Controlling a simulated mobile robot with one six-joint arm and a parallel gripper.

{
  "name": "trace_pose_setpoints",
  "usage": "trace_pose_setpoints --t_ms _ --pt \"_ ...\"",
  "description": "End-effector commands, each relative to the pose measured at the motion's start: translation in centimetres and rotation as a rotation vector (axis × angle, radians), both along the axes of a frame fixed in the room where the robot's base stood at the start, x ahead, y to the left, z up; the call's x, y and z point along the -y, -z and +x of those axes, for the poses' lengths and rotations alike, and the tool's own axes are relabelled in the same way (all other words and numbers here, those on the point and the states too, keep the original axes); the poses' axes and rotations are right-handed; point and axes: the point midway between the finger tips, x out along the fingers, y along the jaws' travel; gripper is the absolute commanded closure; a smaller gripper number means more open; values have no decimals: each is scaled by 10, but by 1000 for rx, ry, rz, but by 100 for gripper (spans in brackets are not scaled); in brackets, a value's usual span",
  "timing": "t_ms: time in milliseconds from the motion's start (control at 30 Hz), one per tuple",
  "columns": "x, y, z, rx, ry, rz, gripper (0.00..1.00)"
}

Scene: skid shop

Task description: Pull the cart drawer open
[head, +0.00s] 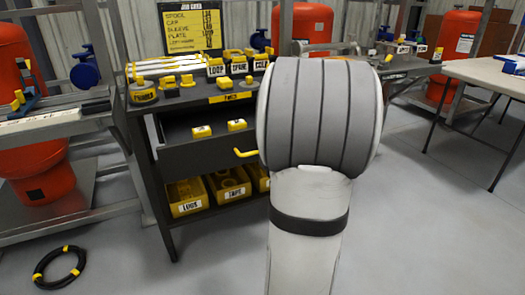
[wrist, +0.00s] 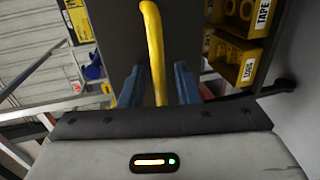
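The dark cart (head: 150,180) stands left of centre in the head view. Its drawer (head: 195,157) sits under the top and stands out from it, with two small yellow blocks (head: 237,125) showing inside. The drawer's yellow handle (head: 245,153) is partly hidden behind my arm. In the wrist view the handle (wrist: 155,45) runs down between the two blue fingers of my gripper (wrist: 158,85). The fingers are apart, with gaps between them and the handle, so my gripper looks open around it. In the head view my arm hides the gripper.
Yellow bins (head: 230,184) sit on the cart's lower shelf, and labelled parts crowd its top. A black cable coil (head: 59,267) lies on the floor at left. A folding table (head: 490,75) stands at right. The floor between cart and table is clear.

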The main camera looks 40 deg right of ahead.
Motion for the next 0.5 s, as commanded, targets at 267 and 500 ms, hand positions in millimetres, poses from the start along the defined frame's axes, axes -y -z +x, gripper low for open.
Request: trace_pose_setpoints --t_ms 267,500 --pt "-2 -4 -9 1 0 -1 71" --pt "-11 -14 -48 1 3 -1 71"
